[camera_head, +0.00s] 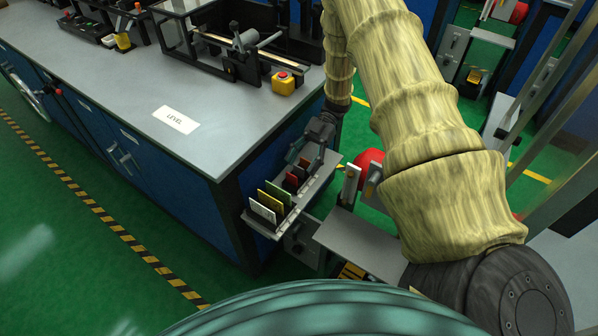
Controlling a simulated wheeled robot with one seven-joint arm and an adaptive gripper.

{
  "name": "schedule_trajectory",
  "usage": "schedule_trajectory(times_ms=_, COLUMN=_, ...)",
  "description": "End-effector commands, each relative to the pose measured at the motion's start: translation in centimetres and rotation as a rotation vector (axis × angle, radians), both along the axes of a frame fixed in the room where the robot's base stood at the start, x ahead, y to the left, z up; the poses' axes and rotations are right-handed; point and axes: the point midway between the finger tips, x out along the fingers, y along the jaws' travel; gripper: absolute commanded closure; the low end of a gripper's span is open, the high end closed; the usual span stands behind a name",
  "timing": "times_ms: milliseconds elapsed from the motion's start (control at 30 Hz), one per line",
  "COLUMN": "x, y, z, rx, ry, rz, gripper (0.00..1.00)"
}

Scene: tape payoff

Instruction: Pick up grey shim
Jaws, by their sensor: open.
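A small grey rack (258,228) on the side of the workbench holds several thin upright plates in a row. The nearest plate (262,211) is pale grey-white. Behind it stand a yellow plate (269,201), a green plate (279,193) and darker red and black ones. I cannot tell for sure which plate is the grey shim. My gripper (305,160) is open and points down over the far end of the rack, close to the red and dark plates. The fingers partly hide that end, and I cannot tell whether they touch any plate.
The workbench (110,95) carries a "LEVEL" label (176,120), a yellow box with a red button (284,83) and a black fixture (240,60). A grey shelf (358,243) and a red round part (368,160) stand right of the rack.

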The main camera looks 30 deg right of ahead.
Motion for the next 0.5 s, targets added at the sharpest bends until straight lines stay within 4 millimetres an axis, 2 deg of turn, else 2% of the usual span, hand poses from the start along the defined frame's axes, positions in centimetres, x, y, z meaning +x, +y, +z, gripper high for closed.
schedule_trajectory(times_ms=200, x=-0.7, y=1.7, z=-0.8, rx=0.001, ry=-0.002, rz=0.000, gripper=0.39)
schedule_trajectory(times_ms=467, x=-0.7, y=1.8, z=-0.9, rx=0.000, ry=-0.003, rz=-0.001, gripper=0.39)
schedule_trajectory(times_ms=500, x=-0.7, y=1.8, z=-0.9, rx=0.000, ry=-0.002, rz=0.000, gripper=0.45)
